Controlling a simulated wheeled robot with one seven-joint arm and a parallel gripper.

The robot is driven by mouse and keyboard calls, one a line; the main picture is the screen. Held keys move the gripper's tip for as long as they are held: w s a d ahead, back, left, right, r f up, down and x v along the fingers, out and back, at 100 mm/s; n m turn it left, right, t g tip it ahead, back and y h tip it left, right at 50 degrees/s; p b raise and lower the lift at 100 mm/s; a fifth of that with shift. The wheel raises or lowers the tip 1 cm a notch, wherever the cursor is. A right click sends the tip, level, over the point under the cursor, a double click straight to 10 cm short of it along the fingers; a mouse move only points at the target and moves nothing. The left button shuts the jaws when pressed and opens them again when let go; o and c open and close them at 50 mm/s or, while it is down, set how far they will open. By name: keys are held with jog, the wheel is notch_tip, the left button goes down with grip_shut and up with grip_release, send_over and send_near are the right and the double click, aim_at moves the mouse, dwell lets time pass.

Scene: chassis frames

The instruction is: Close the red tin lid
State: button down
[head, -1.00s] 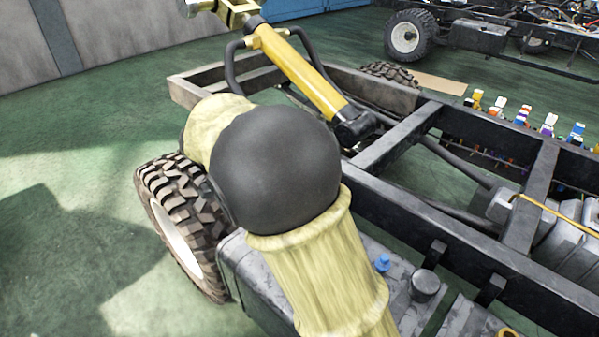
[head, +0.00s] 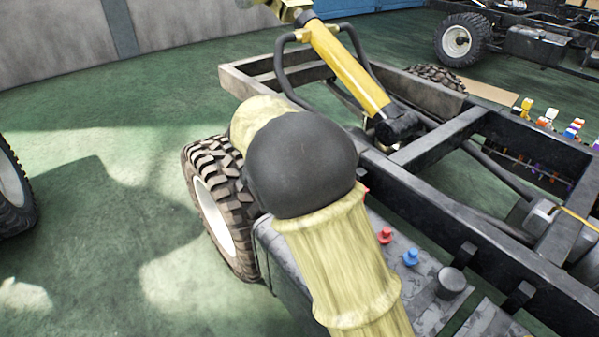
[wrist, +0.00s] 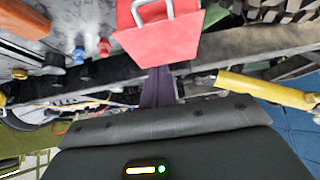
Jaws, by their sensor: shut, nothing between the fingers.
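A red panel with a metal loop handle (wrist: 158,42) shows at the top middle of the wrist view. It looks like the red tin or its lid; I cannot tell which, nor how far open the lid is. My gripper (wrist: 158,82) is shut and empty, its dark purplish fingers pointing toward the red panel's near edge. I cannot tell whether they touch. In the head view my arm hides the gripper and most of the tin; only a sliver of red (head: 366,193) shows beside my arm.
A red cap (head: 384,236), a blue cap (head: 411,258) and a black cap (head: 451,283) stand on the grey tank beside the chassis frame (head: 440,215). A tyre (head: 220,205) and a yellow cylinder (head: 347,70) are close to my arm.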

notch_tip(320, 180, up, 4)
jog(key=p, duration=0.3)
jog(key=s+a+f, duration=0.5)
jog(key=a, duration=0.2)
jog(key=shift+s+a+b, duration=0.3)
jog(key=shift+s+b, duration=0.05)
jog(key=shift+b, duration=0.05)
jog(key=shift+f, duration=0.1)
jog(key=s+d+f+n+g+y, duration=0.1)
jog(key=s+d+f+n+y, duration=0.3)
jog(key=s+d, duration=0.6)
jog(key=s+d+n+g+y, duration=0.1)
jog(key=s+d+n+y, duration=0.1)
jog(key=s+d+n, duration=0.8)
notch_tip(320, 180, up, 26)
jog(key=w+d+m+p, duration=0.1)
jog(key=w+m+p, duration=0.1)
jog(key=p, duration=2.4)
jog(key=shift+w+d+m, duration=0.15)
jog(key=shift+d+m, duration=0.05)
jog(key=shift+m, duration=0.5)
